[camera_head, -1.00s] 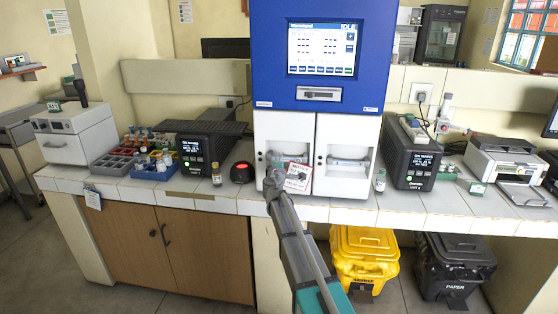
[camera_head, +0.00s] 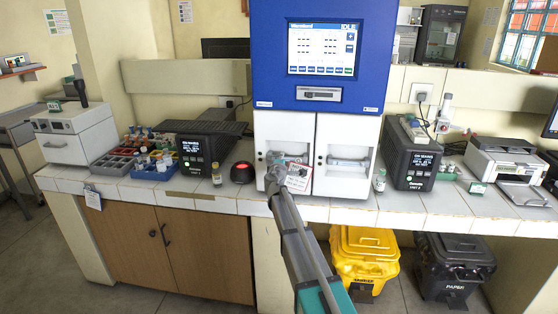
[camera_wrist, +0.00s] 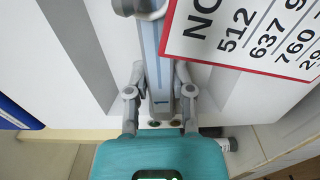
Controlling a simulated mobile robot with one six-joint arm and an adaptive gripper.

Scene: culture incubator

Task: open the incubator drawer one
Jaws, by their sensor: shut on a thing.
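The incubator (camera_head: 318,55) has a blue upper body with a lit screen and two white drawer fronts below. The left drawer front (camera_head: 285,130) has a horizontal handle (camera_wrist: 152,60), which shows in the wrist view as a grey-blue bar. My gripper (camera_wrist: 160,98) is shut on this handle, one finger on each side of the bar. In the head view my gripper (camera_head: 277,168) reaches the left front from below and hides part of its handle. The right drawer front (camera_head: 347,135) stands flush, with its own handle (camera_head: 347,161) free.
A white notice with a red border (camera_head: 299,176) hangs beside my gripper and also shows close in the wrist view (camera_wrist: 250,35). A red-topped black device (camera_head: 242,172) and a small vial (camera_head: 216,175) stand to the left. Another vial (camera_head: 380,181) stands right.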

